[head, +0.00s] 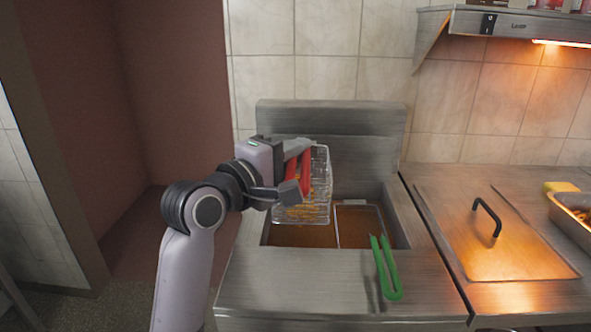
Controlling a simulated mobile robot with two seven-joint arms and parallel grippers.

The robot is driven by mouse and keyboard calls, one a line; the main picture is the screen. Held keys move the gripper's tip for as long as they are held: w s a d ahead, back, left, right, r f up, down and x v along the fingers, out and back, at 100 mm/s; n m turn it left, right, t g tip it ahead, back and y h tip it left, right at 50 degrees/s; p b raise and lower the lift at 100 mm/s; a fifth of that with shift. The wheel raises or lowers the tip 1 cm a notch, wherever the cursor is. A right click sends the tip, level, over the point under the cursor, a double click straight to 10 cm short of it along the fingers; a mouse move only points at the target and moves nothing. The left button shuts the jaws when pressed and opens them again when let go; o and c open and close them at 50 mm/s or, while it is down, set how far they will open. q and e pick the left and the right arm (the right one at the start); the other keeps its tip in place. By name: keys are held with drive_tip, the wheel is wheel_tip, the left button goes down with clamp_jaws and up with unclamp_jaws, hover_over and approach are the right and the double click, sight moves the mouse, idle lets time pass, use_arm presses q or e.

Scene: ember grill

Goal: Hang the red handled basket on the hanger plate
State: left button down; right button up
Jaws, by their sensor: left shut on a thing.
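The red handled basket (318,203) is a wire fry basket with golden fries visible inside. It is held above the left oil well of the fryer, in front of the steel back panel. My left gripper (298,176) is shut on its red handle (305,171). The hanger plate (335,117) appears to be the upright steel panel at the back of the fryer. I cannot tell whether the basket touches it. My right gripper is not in view.
A green handle (386,270) slopes over the front of the right oil well (360,226). A steel lid (512,255) with a black handle lies on the right counter. A tray of food (573,208) stands at the far right, under a lit lamp hood (530,25).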

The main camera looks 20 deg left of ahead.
use_arm(q)
drive_tip(key=shift+r, duration=0.2)
wheel_tip(320, 180, up, 4)
drive_tip(key=p, duration=0.3)
drive_tip(key=shift+p, duration=0.4)
drive_tip(key=shift+r, duration=0.35)
drive_tip(key=shift+f, duration=0.1)
drive_tip(key=shift+a, duration=0.15)
